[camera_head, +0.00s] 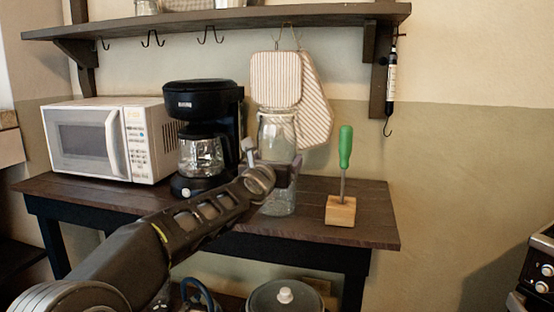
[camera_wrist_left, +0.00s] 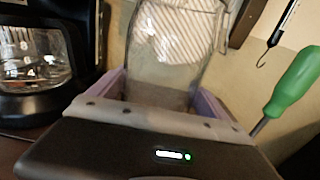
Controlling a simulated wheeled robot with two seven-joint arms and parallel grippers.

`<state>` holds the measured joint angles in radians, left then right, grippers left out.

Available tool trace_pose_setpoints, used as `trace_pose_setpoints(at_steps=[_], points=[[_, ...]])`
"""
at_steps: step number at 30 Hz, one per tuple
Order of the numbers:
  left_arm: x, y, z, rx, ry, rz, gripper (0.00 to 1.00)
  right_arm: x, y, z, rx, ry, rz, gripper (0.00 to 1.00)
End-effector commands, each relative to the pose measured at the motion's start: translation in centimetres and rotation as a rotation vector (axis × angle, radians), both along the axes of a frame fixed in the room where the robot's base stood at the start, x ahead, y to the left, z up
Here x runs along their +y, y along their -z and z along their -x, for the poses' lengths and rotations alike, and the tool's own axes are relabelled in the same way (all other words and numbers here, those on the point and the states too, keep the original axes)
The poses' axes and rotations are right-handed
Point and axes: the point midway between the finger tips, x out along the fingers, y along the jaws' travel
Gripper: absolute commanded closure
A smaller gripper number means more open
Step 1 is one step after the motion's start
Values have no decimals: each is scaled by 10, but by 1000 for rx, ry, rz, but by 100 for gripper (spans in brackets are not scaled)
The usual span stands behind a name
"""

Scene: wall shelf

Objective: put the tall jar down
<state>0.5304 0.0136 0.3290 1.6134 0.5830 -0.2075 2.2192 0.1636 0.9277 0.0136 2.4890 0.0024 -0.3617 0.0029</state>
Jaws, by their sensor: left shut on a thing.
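The tall jar (camera_head: 277,133) is clear glass and stands upright over the dark wooden table (camera_head: 370,228), between the coffee maker and the green screwdriver. My left gripper (camera_head: 272,172) is shut around the jar's lower middle. In the left wrist view the jar (camera_wrist_left: 168,62) rises between the two fingers (camera_wrist_left: 160,98). Its base shows below the gripper in the head view, close to the table top. I cannot tell whether it touches the wood. My right gripper is not in view.
A black coffee maker (camera_head: 206,100) and a white microwave (camera_head: 100,138) stand to the left. A green-handled screwdriver (camera_head: 345,148) stands in a wooden block (camera_head: 341,210) to the right. Striped oven mitts (camera_head: 315,105) hang behind the jar from the shelf (camera_head: 230,20).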

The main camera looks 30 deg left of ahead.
Motion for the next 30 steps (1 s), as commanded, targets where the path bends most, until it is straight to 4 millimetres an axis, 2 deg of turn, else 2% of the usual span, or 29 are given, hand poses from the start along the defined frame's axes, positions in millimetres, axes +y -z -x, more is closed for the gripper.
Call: trace_pose_setpoints(at_steps=[5,6,10,20,25,30], points=[[0,-4,1,-4,-1,-3,85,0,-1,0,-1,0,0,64],[0,2,0,6,2,1,11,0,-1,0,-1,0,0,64],[0,2,0,5,2,2,1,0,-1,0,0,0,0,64],[-1,2,2,4,1,0,0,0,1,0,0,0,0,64],[-6,2,16,3,2,-1,0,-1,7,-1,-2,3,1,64],[-16,2,46,1,1,-2,0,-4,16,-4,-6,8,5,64]])
